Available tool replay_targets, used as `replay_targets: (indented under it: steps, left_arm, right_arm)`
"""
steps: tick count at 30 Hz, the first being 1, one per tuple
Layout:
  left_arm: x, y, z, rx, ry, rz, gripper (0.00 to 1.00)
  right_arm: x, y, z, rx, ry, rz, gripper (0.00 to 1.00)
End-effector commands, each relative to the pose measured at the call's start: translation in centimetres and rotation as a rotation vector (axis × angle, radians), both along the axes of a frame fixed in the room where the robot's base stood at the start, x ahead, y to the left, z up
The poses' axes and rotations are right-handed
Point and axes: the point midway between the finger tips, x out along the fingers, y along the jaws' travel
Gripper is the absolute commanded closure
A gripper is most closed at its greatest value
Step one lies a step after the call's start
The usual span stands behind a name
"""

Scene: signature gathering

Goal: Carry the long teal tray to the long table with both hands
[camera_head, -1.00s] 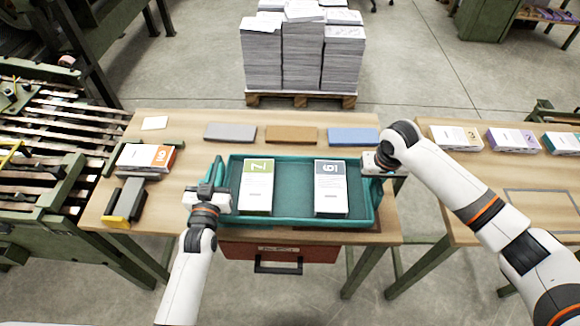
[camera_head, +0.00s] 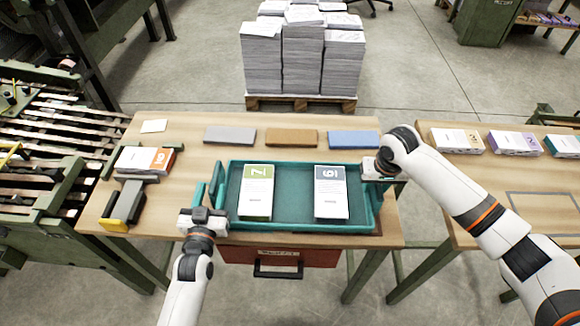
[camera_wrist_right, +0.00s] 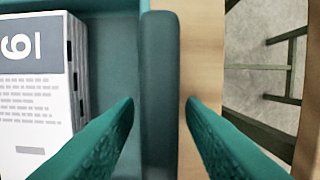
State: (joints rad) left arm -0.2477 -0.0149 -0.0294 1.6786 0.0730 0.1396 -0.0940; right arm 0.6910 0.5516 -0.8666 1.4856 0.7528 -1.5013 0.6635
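The long teal tray (camera_head: 300,225) lies flat on the near wooden table. Two paper stacks sit inside it, one with a green label (camera_head: 257,192) and one with a grey-blue label (camera_head: 331,192). My left gripper (camera_head: 206,192) is at the tray's left end, with its teal fingers apart; whether the end wall or a handle lies between them is unclear. My right gripper (camera_head: 375,168) is at the tray's right end. In the right wrist view its fingers (camera_wrist_right: 160,105) are open on either side of the tray's end bar (camera_wrist_right: 162,60), with gaps visible.
A second wooden table (camera_head: 480,185) stands to the right, with paper stacks at its back and a grey outlined rectangle (camera_head: 545,205). Grey, brown and blue blocks (camera_head: 291,137) lie behind the tray. A red drawer (camera_head: 280,252) hangs below. A paper pallet (camera_head: 300,102) stands behind.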

Motion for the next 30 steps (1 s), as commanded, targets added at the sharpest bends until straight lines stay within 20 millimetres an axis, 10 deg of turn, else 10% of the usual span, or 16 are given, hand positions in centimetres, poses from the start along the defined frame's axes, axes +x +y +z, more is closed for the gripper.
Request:
replay_targets:
  steps: [16, 30]
  left_arm:
    - [-7.4, 0.1, 0.0, 0.000, 0.000, -0.001, 0.64]
    - [-7.4, 0.1, 0.0, 0.000, 0.000, 0.000, 0.64]
  right_arm:
    - [0.0, 0.0, 0.5, 0.001, -0.001, 0.000, 0.64]
    - [-1.4, 0.0, 9.3, 0.000, -0.003, 0.001, 0.64]
